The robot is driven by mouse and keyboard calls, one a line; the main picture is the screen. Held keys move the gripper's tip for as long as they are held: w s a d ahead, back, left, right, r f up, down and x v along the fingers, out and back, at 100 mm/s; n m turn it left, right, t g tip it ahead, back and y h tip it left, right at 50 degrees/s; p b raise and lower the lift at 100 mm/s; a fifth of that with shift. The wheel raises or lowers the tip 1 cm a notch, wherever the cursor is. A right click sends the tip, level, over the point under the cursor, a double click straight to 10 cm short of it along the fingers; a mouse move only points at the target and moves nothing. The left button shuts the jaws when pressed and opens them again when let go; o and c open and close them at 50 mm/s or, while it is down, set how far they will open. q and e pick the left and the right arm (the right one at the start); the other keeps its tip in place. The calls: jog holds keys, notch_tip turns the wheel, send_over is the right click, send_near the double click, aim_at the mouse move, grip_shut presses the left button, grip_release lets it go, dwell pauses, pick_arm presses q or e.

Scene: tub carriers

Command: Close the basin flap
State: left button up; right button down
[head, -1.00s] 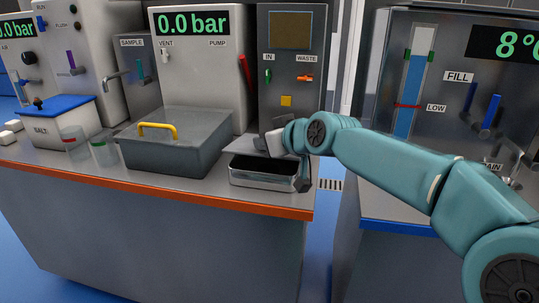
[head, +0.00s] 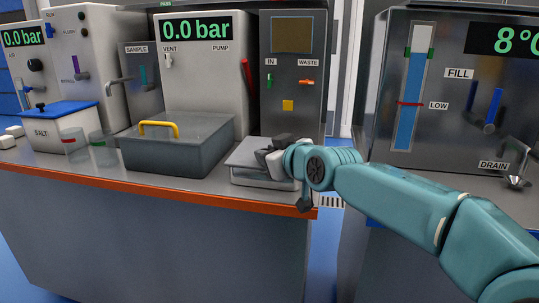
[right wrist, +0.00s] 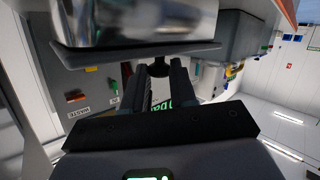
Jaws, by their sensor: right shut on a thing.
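The basin (head: 262,181) is a low metal box near the right end of the counter. Its grey flap (head: 247,154) lies over its top, and no dark opening shows in the head view. My right gripper (head: 273,156) is at the flap's right side, shut on the flap's grip; the arm hides part of the flap. In the right wrist view, a dark grip (right wrist: 160,69) shows between the fingers, below a shiny metal wall (right wrist: 140,25). My left gripper is in neither view.
A grey box with a yellow handle (head: 158,127) stands just left of the basin. A panel with IN and WASTE levers (head: 290,80) rises behind it. The orange counter edge (head: 230,203) runs in front. A gap separates the right-hand unit (head: 440,110).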

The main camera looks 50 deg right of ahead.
jog(key=c, duration=1.2)
grip_release()
jog(key=shift+f, duration=0.2)
jog(key=p+v, duration=0.1)
jog(key=v, duration=1.5)
jog(key=shift+s+r, duration=0.15)
jog(key=shift+r, duration=0.05)
